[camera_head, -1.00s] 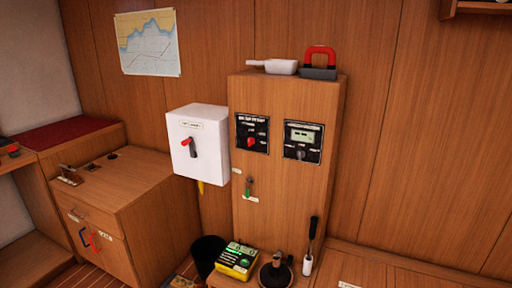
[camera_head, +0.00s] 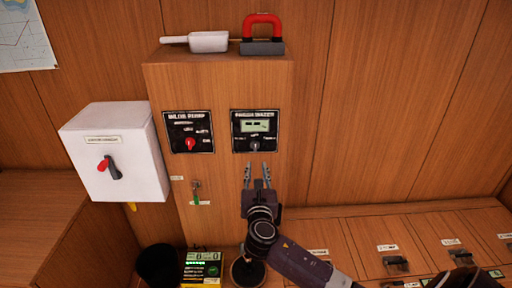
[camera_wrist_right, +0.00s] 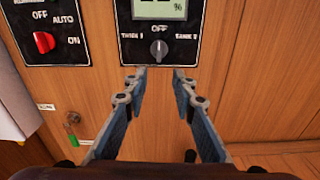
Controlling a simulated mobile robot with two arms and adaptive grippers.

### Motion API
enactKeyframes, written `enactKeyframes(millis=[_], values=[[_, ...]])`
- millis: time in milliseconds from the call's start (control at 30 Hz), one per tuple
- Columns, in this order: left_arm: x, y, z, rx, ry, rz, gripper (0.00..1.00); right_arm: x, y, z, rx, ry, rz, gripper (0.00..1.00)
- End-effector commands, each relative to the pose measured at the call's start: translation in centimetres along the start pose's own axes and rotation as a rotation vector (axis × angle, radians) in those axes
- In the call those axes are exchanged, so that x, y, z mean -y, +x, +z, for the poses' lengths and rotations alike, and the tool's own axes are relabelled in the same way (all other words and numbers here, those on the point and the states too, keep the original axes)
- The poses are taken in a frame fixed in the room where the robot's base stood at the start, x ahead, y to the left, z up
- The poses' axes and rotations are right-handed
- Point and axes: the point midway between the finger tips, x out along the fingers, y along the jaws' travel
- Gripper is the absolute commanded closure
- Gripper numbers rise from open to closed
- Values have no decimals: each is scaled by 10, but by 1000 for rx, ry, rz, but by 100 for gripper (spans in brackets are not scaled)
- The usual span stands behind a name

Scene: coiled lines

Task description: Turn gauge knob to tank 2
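The gauge panel (camera_head: 254,131) is a black plate with a small screen on the wooden cabinet front. Its grey gauge knob (camera_head: 255,145) sits below the screen. In the right wrist view the knob (camera_wrist_right: 159,48) points up toward OFF, with a tank label on each side, the right one reading like TANK 2. My right gripper (camera_head: 257,166) is open and empty just below the panel, fingers pointing up at it. In the right wrist view its fingertips (camera_wrist_right: 159,72) lie below the knob and apart from it. My left gripper is not in view.
A second black panel with a red knob (camera_head: 190,143) is to the left. A key with a green tag (camera_head: 196,195) hangs below it. A white box (camera_head: 115,152) with a red-and-black switch juts out at left. A red-handled object (camera_head: 262,35) and a white scoop (camera_head: 208,41) lie on top.

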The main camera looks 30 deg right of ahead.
Motion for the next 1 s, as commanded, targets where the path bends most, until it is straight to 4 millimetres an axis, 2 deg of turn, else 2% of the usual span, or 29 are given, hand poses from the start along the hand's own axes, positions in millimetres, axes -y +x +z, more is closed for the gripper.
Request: enactKeyframes(millis=[33,133,400,600,800,1000], values=[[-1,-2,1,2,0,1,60,-1,0,13,21,-19,-1,75],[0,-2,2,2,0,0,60,0,4,23,41,-41,-7,75],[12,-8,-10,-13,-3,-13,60,0,44,24,40,-41,-8,75],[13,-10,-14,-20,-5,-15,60,0,67,24,39,-39,-7,75],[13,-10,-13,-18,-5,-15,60,0,76,23,37,-38,-5,75],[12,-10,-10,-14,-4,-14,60,0,77,23,37,-38,-5,75]])
